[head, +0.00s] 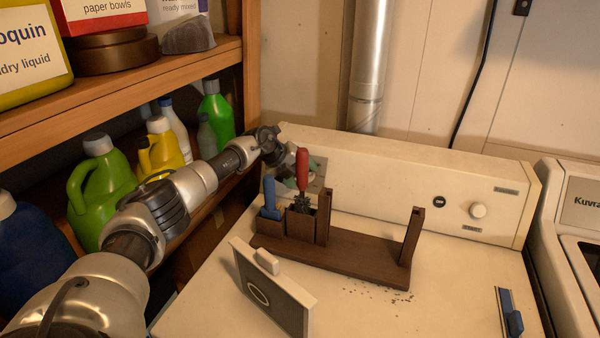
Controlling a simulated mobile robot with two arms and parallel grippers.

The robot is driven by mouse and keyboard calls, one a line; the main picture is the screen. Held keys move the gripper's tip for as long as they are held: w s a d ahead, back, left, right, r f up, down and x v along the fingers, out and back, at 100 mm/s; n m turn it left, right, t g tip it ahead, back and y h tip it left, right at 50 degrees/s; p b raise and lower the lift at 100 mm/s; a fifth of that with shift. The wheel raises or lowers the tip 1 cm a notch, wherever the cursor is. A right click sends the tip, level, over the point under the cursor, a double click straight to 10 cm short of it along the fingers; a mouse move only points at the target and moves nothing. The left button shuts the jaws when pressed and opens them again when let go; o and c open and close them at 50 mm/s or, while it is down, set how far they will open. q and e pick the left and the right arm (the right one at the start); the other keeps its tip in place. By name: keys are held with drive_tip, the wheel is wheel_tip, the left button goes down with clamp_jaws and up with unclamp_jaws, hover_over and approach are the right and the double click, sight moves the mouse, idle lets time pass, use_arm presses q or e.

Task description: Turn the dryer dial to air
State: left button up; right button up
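The dryer's cream control panel (395,180) runs along the back of the dryer top. A round pale knob (479,210) sits near its right end, with a small label below it and a black round button (439,201) to its left. My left arm reaches in from the left, and my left gripper (308,168) is at the panel's left end, far from that knob. The gripper's fingers are partly hidden behind a red-handled tool (302,168). I cannot tell whether they touch or hold a dial there. My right gripper is out of view.
A dark wooden rack (350,253) with red- and blue-handled tools stands on the dryer top, in front of the gripper. A framed panel (272,292) and a blue-handled tool (512,315) are nearer. Shelves with bottles (95,190) flank the arm at left.

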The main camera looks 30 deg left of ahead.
use_arm(q)
drive_tip(key=shift+o, duration=0.3)
drive_tip(key=shift+r, duration=0.1)
drive_tip(key=b+v, duration=0.1)
drive_tip(key=v, duration=0.9)
drive_tip(key=shift+s+a+r, duration=0.15)
drive_tip(key=shift+s+r, duration=0.05)
drive_tip(key=shift+s, duration=0.05)
